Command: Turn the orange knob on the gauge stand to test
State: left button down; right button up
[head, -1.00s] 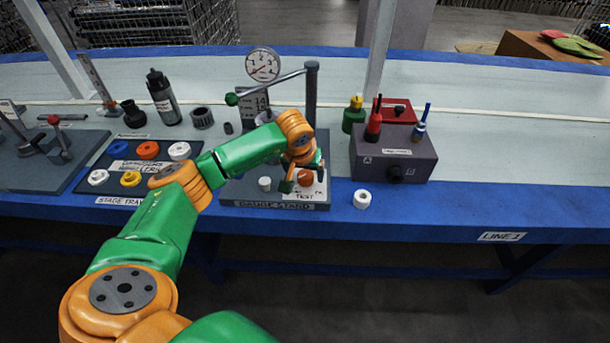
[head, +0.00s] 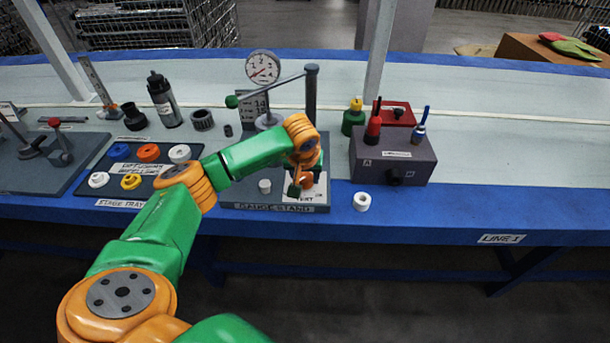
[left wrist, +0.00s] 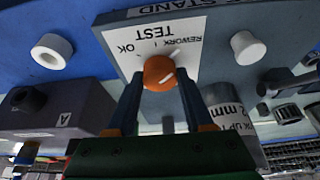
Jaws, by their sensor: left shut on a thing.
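The gauge stand (head: 240,200) has a round white dial (head: 262,67) on top and an orange knob (head: 306,184) at its front right. In the left wrist view the orange knob (left wrist: 158,73) sits on a white label plate (left wrist: 118,62) marked OK, TEST and REWORK. A white line on the knob slants along its lower right side in that view. My left gripper (head: 301,185) is down at the plate; its fingers (left wrist: 158,92) are shut on the knob from both sides. The right gripper does not show.
A white peg (head: 264,185) stands left of the knob on the base. A loose white ring (head: 361,200) lies right of the stand, near the table edge. A grey box (head: 392,160) stands behind it. The stage tray (head: 110,190) with coloured rings is to the left.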

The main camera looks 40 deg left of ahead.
pick_arm(q)
jog(key=n, duration=0.2)
jog(key=n+g+y, duration=0.1)
jog(key=n, duration=0.2)
jog(key=shift+w+d+y, duration=0.1)
jog(key=shift+w+y, duration=0.05)
jog(key=shift+y, duration=0.15)
jog(key=shift+n+g+y+b, duration=0.35)
jog(key=shift+n+g, duration=0.55)
jog(key=shift+n, duration=1.2)
jog(key=shift+c, duration=1.4)
grip_release()
jog(key=v, duration=0.7)
jog(key=shift+p, duration=0.3)
jog(key=shift+w+r, duration=0.1)
